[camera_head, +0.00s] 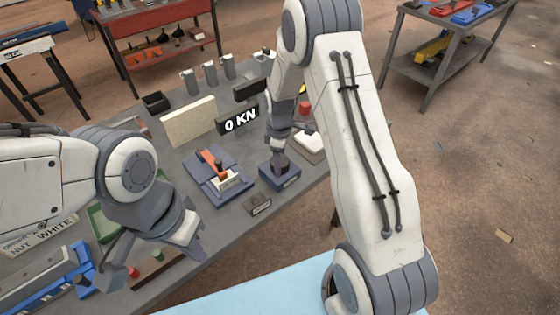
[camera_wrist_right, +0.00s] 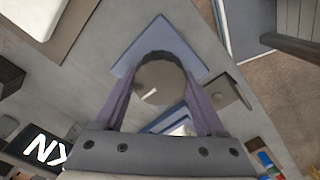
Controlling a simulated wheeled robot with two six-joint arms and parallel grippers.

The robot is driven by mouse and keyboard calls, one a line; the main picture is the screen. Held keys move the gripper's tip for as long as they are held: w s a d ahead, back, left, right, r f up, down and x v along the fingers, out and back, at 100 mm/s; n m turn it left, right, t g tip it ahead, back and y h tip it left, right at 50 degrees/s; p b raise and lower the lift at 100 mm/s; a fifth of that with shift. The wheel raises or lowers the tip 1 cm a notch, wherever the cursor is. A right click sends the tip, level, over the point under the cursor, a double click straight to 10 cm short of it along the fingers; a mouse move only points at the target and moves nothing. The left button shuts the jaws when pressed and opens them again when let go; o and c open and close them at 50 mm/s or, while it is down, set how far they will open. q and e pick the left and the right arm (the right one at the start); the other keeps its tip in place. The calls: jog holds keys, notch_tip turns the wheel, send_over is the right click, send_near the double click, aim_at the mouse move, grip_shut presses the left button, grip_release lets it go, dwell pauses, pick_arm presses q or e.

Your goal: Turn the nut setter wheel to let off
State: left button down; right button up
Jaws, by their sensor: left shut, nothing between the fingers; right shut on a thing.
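The nut setter wheel (camera_wrist_right: 158,80) is a round dark knob with a short white mark on top, in the right wrist view. It stands on a blue base (camera_wrist_right: 205,70), which also shows in the head view (camera_head: 281,180). My right gripper (camera_head: 279,158) points down over this base and is shut on the wheel, one finger on each side. The gripper mostly hides the wheel in the head view. A black display (camera_head: 239,121) reads "0 KN". My left gripper (camera_head: 198,252) is shut and empty over the bench's near left part.
A blue fixture with an orange part (camera_head: 217,175) stands left of the wheel's base. A small dark block (camera_head: 260,206) lies in front. A cream block (camera_head: 187,122), a dark bin (camera_head: 156,102) and several grey cylinders (camera_head: 210,73) stand farther back. A card (camera_head: 40,238) reads "NUT WHITE".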

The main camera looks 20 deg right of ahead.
jog(key=shift+w+r+n, duration=0.1)
jog(key=shift+w+n, duration=0.05)
jog(key=shift+n, duration=0.45)
jog(key=o, duration=1.3)
notch_tip(320, 180, up, 10)
jog(key=shift+r+b, duration=0.2)
jog(key=shift+b, duration=0.95)
jog(key=shift+a, duration=0.1)
jog(key=s+a+r+m, duration=0.2)
jog(key=s+a+r, duration=0.2)
jog(key=s+a, duration=0.5)
jog(key=s+a+r+m, duration=0.25)
jog(key=s+a, duration=0.35)
jog(key=s, duration=0.5)
jog(key=shift+m+y, duration=0.5)
jog(key=shift+m, duration=0.25)
jog(key=s, duration=0.9)
jog(key=shift+s+a+r, duration=0.15)
jog(key=shift+s, duration=0.15)
